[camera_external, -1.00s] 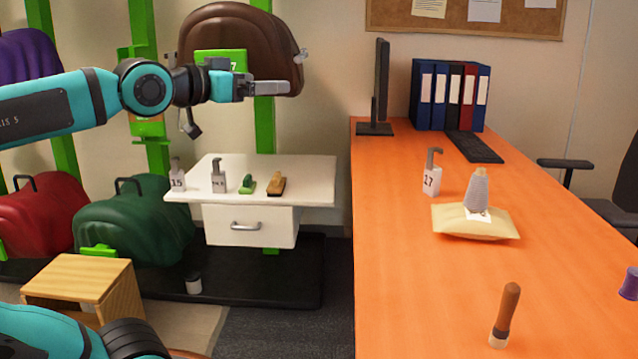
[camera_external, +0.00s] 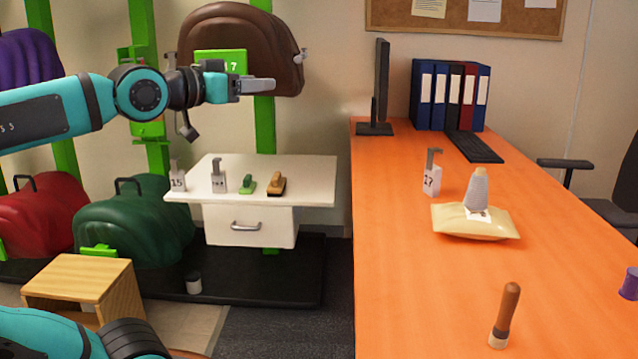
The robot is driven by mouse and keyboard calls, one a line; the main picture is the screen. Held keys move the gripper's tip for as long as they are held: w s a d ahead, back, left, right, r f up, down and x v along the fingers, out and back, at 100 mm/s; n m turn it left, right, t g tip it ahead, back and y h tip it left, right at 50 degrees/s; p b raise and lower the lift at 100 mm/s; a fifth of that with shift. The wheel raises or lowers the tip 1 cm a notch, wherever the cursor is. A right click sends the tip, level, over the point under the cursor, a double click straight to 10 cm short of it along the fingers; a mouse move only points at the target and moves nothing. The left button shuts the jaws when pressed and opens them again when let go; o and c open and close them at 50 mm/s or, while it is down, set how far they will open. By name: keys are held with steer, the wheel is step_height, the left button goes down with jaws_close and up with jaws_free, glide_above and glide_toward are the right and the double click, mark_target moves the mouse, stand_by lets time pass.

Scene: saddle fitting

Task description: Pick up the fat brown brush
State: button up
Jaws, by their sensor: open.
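A thick brown-handled brush (camera_external: 505,315) with a dark band and a pale lower end stands slightly tilted near the front of the orange desk. A second, tan-brown brush (camera_external: 276,185) lies on the white table, beside a small green brush (camera_external: 247,184). I cannot tell which of the two brown ones is the fat brown brush. My gripper (camera_external: 268,87) is open and empty. It points right in the air, well above the white table and in front of the dark brown saddle in the picture. It is far from the brush on the desk.
The white table (camera_external: 315,180) also bears tagged metal tools. On the orange desk (camera_external: 400,290) are a cushion (camera_external: 455,222) with a grey cone, a tagged tool (camera_external: 432,178), a monitor (camera_external: 378,90), binders and a keyboard. The desk's near left is clear.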

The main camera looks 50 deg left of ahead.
steer(key=w+d+g+h, duration=0.3)
steer(key=w+d+g, duration=0.1)
steer(key=w+d, duration=0.4)
steer(key=g+y, duration=0.3)
steer(key=g, duration=0.9)
glide_above(508, 309)
step_height(508, 309, down, 12)
steer(key=f, duration=0.6)
steer(key=w+f, duration=0.1)
steer(key=f, duration=1)
steer(key=shift+w+a+f, duration=0.2)
steer(key=shift+f, duration=0.2)
jaws_close()
